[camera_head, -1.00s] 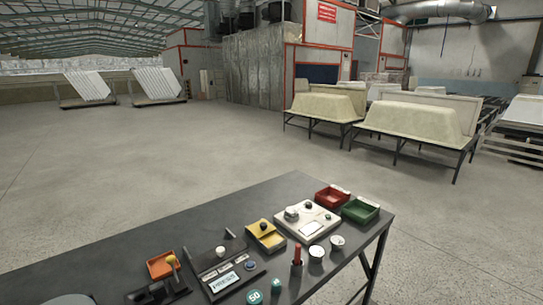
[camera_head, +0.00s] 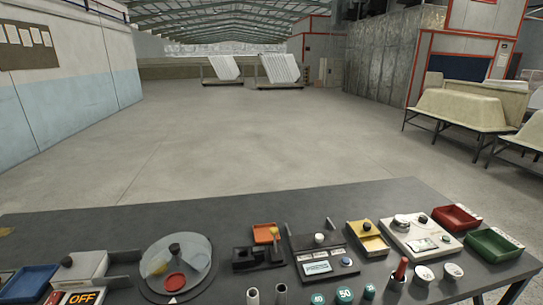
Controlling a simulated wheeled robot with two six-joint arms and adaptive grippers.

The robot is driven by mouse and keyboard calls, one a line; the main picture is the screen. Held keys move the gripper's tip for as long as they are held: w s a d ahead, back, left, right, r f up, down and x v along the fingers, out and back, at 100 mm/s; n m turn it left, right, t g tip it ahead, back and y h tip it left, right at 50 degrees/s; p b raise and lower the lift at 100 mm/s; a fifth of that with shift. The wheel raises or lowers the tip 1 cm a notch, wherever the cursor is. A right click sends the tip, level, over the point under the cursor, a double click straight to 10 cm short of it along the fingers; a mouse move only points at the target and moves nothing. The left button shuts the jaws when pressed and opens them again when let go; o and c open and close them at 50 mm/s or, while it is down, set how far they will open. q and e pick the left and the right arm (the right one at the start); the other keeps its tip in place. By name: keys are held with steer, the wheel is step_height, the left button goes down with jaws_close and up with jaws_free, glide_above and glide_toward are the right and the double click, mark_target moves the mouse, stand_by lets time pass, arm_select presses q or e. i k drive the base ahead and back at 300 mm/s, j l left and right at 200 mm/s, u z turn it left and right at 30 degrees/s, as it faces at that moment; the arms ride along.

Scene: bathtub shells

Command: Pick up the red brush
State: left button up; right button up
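No red brush can be made out for certain. A small upright red object (camera_head: 401,269) stands near the front right of the dark table (camera_head: 330,205), its lower end in or on a dark base; it is too small to tell whether it is a brush. A flat red disc (camera_head: 175,282) lies inside a round clear dish (camera_head: 193,252) at the left of the table. Neither of my grippers is in view.
Red (camera_head: 456,217) and green (camera_head: 494,245) trays and a white scale-like device (camera_head: 421,237) stand at the right. A blue tray (camera_head: 30,282) is at the far left. White cups (camera_head: 424,275) are near the front edge. Bare tabletop runs along the back left. Open floor lies beyond.

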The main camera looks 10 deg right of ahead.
mark_target(403, 264)
steer(key=z, duration=1.3)
